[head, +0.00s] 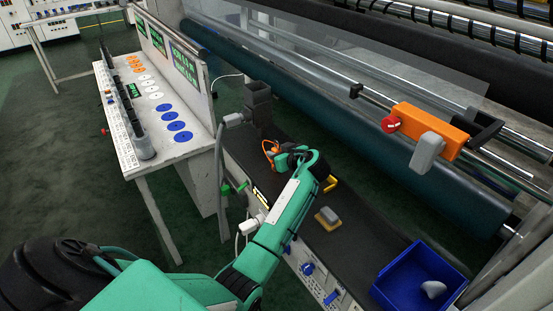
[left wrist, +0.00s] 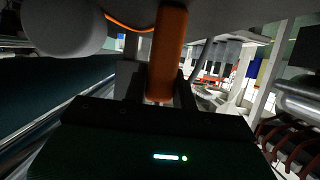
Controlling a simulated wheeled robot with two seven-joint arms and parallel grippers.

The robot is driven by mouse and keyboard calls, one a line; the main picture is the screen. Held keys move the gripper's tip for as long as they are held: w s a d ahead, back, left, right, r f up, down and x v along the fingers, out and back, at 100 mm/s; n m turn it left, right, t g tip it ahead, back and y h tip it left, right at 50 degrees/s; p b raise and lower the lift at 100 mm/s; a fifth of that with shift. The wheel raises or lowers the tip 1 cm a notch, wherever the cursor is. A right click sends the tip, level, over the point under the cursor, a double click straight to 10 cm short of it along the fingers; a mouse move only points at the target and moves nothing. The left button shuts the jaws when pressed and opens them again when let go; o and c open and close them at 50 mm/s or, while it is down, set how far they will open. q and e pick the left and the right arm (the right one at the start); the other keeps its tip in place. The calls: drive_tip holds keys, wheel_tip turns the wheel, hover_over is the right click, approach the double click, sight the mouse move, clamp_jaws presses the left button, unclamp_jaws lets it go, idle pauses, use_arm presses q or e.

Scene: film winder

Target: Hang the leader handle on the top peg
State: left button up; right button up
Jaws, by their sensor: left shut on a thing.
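My left gripper (head: 277,157) is over the black bench by the roller machine, with its arm reaching in from the lower left. An orange part, apparently the leader handle (head: 269,146), shows at its fingers. In the left wrist view the orange bar of the handle (left wrist: 168,55) stands between the two black fingers (left wrist: 160,95), and the gripper is shut on it. A thin orange cord or strip (left wrist: 128,23) runs off near its top. I cannot clearly make out the top peg in either view. My right gripper is not in view.
A dark upright block (head: 258,104) stands behind the gripper. A grey and yellow block (head: 327,218) lies on the bench (head: 345,240). A blue bin (head: 392,284) holds a grey piece. An orange box with a red button (head: 435,128) sits on the machine rail. A white console (head: 190,150) stands left.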

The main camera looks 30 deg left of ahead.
use_arm(q)
drive_tip(key=shift+a, duration=0.1)
drive_tip(key=c, duration=0.3)
drive_tip(key=shift+r, duration=0.35)
drive_tip(key=shift+r+b, duration=1.45)
drive_tip(key=shift+r, duration=8.15)
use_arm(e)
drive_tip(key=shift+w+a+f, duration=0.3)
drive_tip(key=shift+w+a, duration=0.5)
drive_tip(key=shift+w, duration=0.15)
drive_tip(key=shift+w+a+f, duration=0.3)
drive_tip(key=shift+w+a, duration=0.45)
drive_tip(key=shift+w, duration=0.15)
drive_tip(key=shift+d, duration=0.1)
